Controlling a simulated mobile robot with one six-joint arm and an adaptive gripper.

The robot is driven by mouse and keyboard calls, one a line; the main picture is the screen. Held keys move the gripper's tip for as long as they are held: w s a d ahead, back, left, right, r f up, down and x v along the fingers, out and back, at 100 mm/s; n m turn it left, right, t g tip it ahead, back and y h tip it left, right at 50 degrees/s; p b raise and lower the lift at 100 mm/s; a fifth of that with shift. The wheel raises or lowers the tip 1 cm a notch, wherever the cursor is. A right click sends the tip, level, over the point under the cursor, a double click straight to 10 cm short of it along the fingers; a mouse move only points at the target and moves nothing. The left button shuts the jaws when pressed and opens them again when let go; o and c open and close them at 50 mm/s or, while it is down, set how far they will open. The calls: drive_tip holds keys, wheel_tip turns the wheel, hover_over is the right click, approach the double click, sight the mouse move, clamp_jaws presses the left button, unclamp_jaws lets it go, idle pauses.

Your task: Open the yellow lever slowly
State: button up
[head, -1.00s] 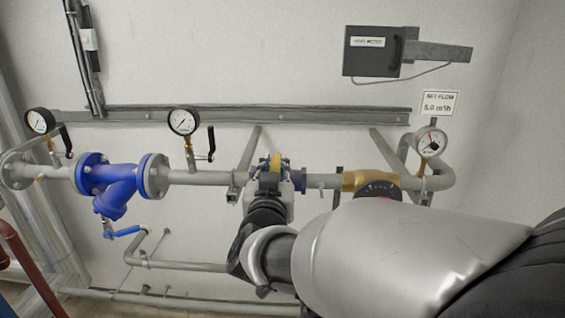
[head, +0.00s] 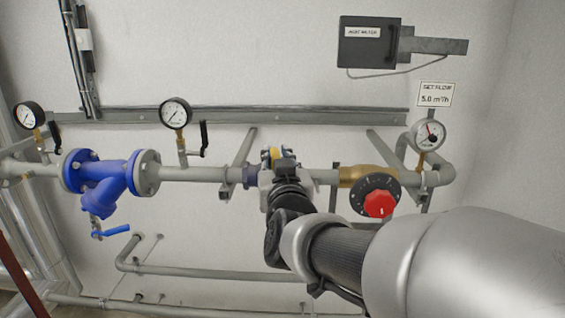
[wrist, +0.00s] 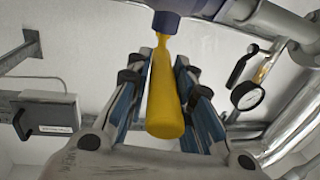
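The yellow lever (wrist: 165,95) hangs from a dark blue valve body (wrist: 170,18) in the wrist view, its rounded end towards my camera. My gripper (wrist: 165,75) has its blue-padded fingers on both sides of the lever. A narrow gap shows on each side, so it looks open around the lever, not clamped. In the head view my gripper (head: 282,161) is at the pipe and hides most of the valve. Only a small yellow part of the lever (head: 273,154) and some blue valve body (head: 251,176) show there.
A blue strainer (head: 105,180) with a blue handle (head: 112,231) is on the pipe to the left. A brass valve with a red knob (head: 379,204) is close right of my arm. Gauges (head: 175,113) stand above the pipe. A heat meter box (head: 368,42) is on the wall.

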drive_tip(key=o, duration=0.4)
drive_tip(key=s+d, duration=0.1)
drive_tip(key=s, duration=1.1)
drive_tip(key=shift+d, duration=0.4)
